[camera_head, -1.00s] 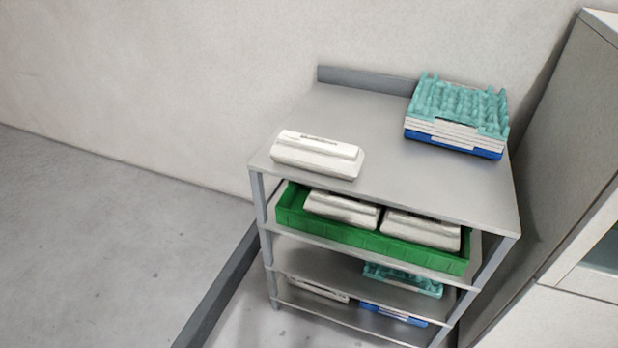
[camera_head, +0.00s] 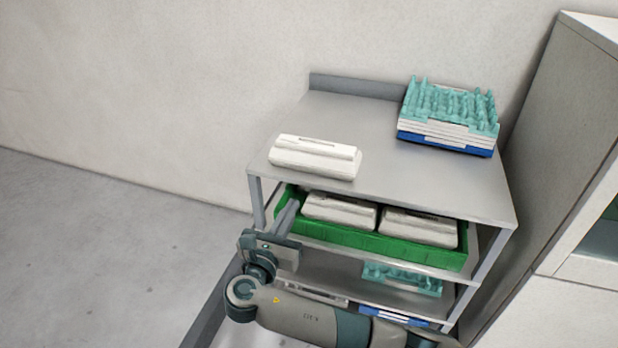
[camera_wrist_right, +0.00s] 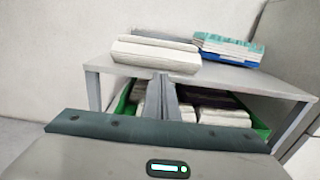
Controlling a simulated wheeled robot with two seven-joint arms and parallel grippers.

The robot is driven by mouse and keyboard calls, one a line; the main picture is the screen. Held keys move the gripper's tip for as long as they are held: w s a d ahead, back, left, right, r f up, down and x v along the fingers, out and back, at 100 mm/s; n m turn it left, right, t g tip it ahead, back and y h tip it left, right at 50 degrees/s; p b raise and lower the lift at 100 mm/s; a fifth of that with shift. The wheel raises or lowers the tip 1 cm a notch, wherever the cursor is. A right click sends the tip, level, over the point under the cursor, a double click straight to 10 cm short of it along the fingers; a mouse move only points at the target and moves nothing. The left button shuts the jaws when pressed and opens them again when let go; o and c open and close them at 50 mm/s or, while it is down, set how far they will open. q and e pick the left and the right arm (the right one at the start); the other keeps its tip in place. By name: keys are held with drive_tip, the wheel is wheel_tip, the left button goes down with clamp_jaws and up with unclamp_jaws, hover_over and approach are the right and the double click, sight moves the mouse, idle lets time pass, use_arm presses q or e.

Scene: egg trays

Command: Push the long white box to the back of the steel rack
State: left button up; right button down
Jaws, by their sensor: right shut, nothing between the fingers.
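The long white box (camera_head: 315,157) lies on the top shelf of the steel rack (camera_head: 410,185), near its front left corner. It also shows in the right wrist view (camera_wrist_right: 155,54), above and beyond my fingers. My right gripper (camera_head: 290,207) is shut and empty. It is in front of the rack's left side, below the level of the top shelf and apart from the box. In the right wrist view its closed fingers (camera_wrist_right: 163,90) point toward the rack. My left gripper is not in view.
A stack of teal egg trays (camera_head: 450,108) on white and blue layers sits at the back right of the top shelf. A green crate (camera_head: 370,241) with white boxes is on the shelf below. A cabinet (camera_head: 565,130) stands at the right. The top shelf behind the box is clear.

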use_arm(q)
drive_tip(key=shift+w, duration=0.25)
use_arm(e)
drive_tip(key=shift+w, duration=0.15)
drive_tip(key=p, duration=0.3)
approach(313, 168)
drive_tip(key=x, duration=0.5)
drive_tip(key=shift+w+d+r, duration=0.1)
drive_tip(key=shift+w, duration=0.25)
drive_tip(key=shift+w+d, duration=0.1)
drive_tip(key=shift+w, duration=0.2)
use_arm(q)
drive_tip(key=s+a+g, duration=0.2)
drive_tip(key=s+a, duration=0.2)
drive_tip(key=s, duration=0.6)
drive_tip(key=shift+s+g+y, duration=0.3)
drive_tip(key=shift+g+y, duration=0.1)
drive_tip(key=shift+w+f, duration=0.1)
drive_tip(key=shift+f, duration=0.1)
use_arm(e)
drive_tip(key=shift+w, duration=0.15)
